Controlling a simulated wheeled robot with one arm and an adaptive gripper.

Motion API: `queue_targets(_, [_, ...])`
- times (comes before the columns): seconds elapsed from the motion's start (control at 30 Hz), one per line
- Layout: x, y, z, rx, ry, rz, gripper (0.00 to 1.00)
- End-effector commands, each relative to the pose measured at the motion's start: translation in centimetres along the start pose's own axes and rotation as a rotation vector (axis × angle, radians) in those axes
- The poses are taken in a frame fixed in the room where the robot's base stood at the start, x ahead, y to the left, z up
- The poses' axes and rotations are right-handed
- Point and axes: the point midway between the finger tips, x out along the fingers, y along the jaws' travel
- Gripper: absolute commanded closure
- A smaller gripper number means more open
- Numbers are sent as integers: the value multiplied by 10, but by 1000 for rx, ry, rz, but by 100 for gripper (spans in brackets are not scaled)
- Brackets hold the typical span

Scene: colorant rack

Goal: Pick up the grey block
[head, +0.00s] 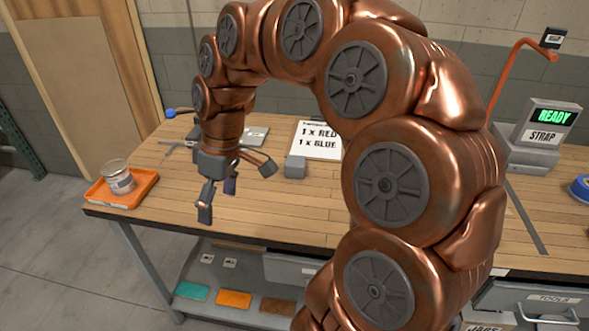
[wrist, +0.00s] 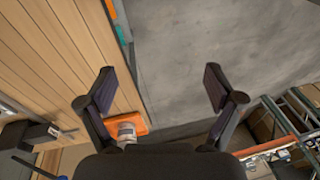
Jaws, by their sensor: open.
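The grey block (head: 295,166) is a small cube on the wooden workbench, just left of the middle of the head view, in front of a white sign. My gripper (head: 235,188) is open and empty, to the left of the block and nearer the bench's front edge, apart from it. In the wrist view my gripper (wrist: 158,80) has its two fingers spread wide with bare concrete floor behind them. I cannot make out the block for sure in the wrist view.
An orange tray (head: 145,198) with a glass jar (head: 118,177) stands on the bench's left corner. The sign (head: 320,139) lists red and blue. Bench top (head: 262,210) in front of the block is clear.

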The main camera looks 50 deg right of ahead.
Motion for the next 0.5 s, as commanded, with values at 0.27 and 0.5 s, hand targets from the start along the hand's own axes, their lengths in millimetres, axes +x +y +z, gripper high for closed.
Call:
queue_targets(0.27, [-15, 124, -16, -122, 142, 4, 8])
queue_targets(0.5, [-14, 241, 23, -166, 228, 61, 8])
